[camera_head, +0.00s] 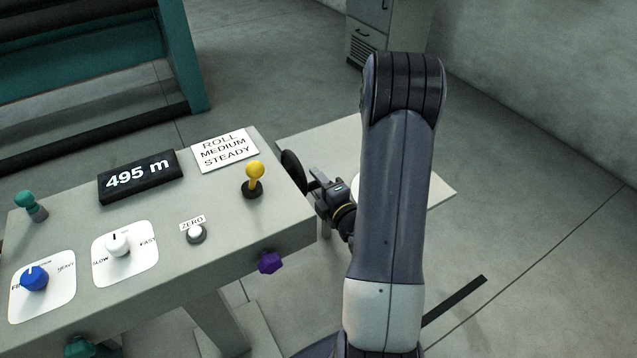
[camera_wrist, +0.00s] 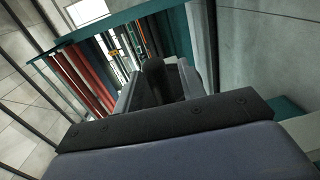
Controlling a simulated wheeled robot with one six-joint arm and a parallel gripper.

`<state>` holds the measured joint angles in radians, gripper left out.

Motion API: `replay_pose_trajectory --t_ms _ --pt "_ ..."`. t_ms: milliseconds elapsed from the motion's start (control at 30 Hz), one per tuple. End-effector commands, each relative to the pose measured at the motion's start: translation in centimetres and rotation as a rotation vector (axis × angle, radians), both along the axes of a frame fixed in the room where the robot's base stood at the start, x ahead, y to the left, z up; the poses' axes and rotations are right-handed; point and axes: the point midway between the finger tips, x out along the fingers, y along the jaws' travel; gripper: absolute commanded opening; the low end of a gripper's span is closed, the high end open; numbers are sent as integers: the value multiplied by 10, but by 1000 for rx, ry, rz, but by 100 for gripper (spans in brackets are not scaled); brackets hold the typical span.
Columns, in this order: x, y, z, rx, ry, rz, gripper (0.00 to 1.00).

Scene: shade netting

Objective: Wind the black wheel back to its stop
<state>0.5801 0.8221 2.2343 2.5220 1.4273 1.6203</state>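The black wheel (camera_head: 292,170) sits at the right end of the grey console and shows nearly edge-on in the head view. My gripper (camera_head: 314,181) is just to its right, close beside the wheel's rim. In the wrist view my gripper (camera_wrist: 160,92) has its two grey fingers apart. A dark upright rounded piece, probably the wheel (camera_wrist: 153,75), stands between or just beyond them. A dark gap shows on its right side. I cannot tell whether the fingers touch it. The display (camera_head: 138,176) reads 495 m.
The console carries a yellow-knobbed lever (camera_head: 254,174), a ZERO button (camera_head: 196,234), white (camera_head: 118,244) and blue (camera_head: 34,278) dials and a card (camera_head: 225,150) reading ROLL MEDIUM STEADY. A purple knob (camera_head: 270,262) juts from its front. A pale table (camera_head: 435,190) stands behind my arm.

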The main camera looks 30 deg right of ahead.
Motion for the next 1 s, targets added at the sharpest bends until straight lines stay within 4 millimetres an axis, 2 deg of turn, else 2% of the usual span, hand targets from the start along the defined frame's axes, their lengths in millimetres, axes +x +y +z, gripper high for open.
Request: replay_pose_trajectory --t_ms 33,467,767,1000 --pt "0 0 0 0 0 0 34" --pt "0 0 0 0 0 0 0" --pt "0 0 -4 1 -20 0 0" --pt "1 0 -14 4 -109 0 0"
